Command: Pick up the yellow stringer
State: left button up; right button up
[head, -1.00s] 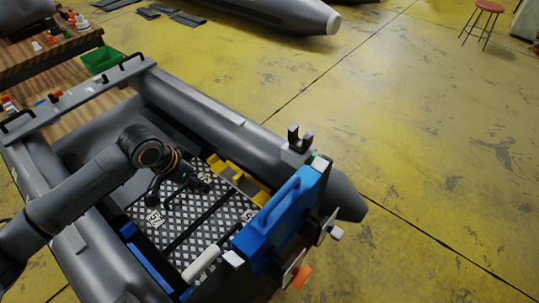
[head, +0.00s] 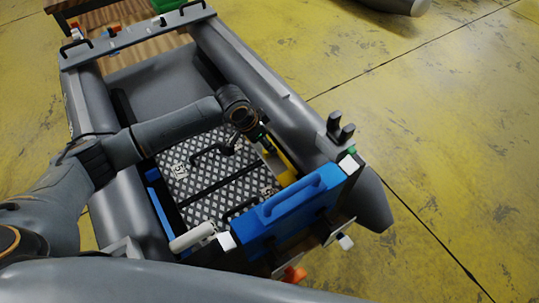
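The yellow stringer (head: 286,168) lies along the inner right side of the grey inflatable boat (head: 245,70), between the side tube and the checkered floor panels (head: 205,180). Its upper part is partly hidden by my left arm's end. My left gripper (head: 262,143) reaches over the floor from the left and is right at the stringer's upper end. Its fingers are dark and small, so I cannot tell whether they touch the stringer or how far they are open. My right gripper is not in view.
A blue transom (head: 290,207) with a handle closes the boat's near end. A dark bracket (head: 338,130) stands on the right tube. A black handle (head: 205,155) rises from the floor panel marked 57. A wooden table and a green bin (head: 168,5) are at the back.

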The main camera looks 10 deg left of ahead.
pick_arm(q)
jog(key=x, duration=0.4)
jog(key=shift+s+a+f, duration=0.2)
jog(key=shift+a+f, duration=0.05)
jog(key=shift+f, duration=0.1)
jog(key=shift+w+d+f, duration=0.15)
jog(key=shift+f, duration=0.2)
grip_shut()
